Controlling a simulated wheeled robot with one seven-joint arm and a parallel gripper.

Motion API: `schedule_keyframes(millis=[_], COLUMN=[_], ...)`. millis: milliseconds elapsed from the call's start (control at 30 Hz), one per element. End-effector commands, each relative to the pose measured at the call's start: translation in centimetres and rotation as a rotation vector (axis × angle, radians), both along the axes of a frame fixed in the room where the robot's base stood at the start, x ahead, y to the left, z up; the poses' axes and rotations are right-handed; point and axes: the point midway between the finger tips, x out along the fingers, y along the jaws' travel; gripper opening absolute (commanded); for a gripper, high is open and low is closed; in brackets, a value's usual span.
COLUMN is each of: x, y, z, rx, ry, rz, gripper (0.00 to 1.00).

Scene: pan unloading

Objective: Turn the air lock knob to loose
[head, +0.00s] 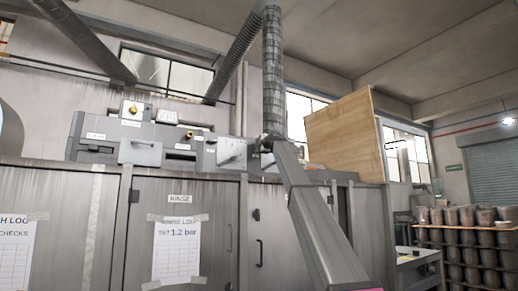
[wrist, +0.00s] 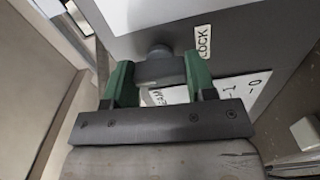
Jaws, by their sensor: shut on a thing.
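The air lock knob (wrist: 160,70) is a grey round knob on a grey panel face in the wrist view. A white label reading LOCK (wrist: 203,42) is beside it. A white plate (wrist: 240,88) with lettering and the marks 1 and 0 lies partly behind my gripper. My gripper (wrist: 158,66) has its two green fingers on either side of the knob, shut on it. The knob's pointer and exact setting cannot be made out. In the head view, my gripper (head: 262,145) is at the right end of the control panel (head: 145,139), and the knob is hidden there.
Grey cabinets (head: 185,240) with taped log sheets stand below the panel. A wooden board (head: 343,137) rises to the right of my arm. A ribbed duct (head: 272,75) runs up behind my gripper. Stacked metal pans (head: 465,245) stand at the far right.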

Motion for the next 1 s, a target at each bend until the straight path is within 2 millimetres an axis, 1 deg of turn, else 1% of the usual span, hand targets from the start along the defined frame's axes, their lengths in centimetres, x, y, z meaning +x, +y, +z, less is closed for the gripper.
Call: schedule_keyframes(millis=[300,767,800,833,867,1000], x=[-0.04,-0.05,-0.05,-0.05,-0.04,-0.03], y=[-0.01,0.00,-0.01,-0.01,-0.01,0.00], z=[-0.12,-0.14,-0.14,-0.14,-0.13,-0.08], rx=[-0.077,-0.086,-0.086,-0.086,-0.086,-0.084], ry=[-0.049,-0.055,-0.055,-0.055,-0.055,-0.056], rz=[0.000,0.000,0.000,0.000,0.000,0.000], gripper=[0.27,0.27,0.61,0.71,0.77,0.77])
